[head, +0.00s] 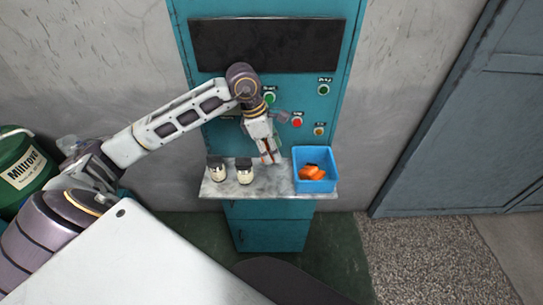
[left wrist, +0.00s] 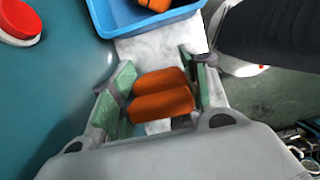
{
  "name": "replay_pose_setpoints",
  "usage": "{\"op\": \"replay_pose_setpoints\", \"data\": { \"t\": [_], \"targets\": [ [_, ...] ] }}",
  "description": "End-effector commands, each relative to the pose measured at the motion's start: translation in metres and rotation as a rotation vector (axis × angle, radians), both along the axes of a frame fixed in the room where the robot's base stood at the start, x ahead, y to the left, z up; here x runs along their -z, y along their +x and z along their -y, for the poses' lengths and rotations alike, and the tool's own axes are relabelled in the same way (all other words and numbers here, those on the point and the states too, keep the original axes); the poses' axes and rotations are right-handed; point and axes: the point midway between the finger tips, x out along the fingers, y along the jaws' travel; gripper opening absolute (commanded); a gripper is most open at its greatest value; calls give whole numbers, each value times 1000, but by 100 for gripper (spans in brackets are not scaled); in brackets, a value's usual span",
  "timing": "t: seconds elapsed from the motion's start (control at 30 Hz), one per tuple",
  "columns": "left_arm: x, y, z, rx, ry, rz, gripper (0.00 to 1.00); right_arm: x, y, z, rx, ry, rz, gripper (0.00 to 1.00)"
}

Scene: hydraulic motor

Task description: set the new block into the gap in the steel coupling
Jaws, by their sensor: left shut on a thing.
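My left gripper (head: 270,158) hangs low over the marble-topped shelf, just left of the blue bin. In the left wrist view its green-padded fingers (left wrist: 160,95) are shut on an orange block (left wrist: 162,103), which shows two rounded lobes side by side. In the head view the held block is mostly hidden by the fingers. I cannot make out the steel coupling or its gap in either view. My right gripper is not in view.
The blue bin (head: 333,176) on the shelf (head: 270,187) holds orange pieces (head: 312,172). A teal cabinet (head: 215,135) with buttons rises behind. A green drum (head: 22,165) stands far left.

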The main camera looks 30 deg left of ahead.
Motion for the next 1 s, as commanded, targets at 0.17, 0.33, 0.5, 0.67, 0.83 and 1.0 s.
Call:
{"op": "replay_pose_setpoints", "data": {
  "t": [0.17,0.33,0.5,0.67,0.83,1.0],
  "targets": [
    [-9,0,0,-1,0,2,16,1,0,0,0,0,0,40],
    [-11,0,0,0,0,1,16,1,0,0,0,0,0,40],
    [-11,0,0,0,0,1,16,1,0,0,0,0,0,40],
    [-11,0,0,0,0,1,16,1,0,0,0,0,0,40],
    [-11,0,0,0,0,1,16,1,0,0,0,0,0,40],
    [-11,0,0,0,0,1,16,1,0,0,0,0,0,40]
  ]
}}
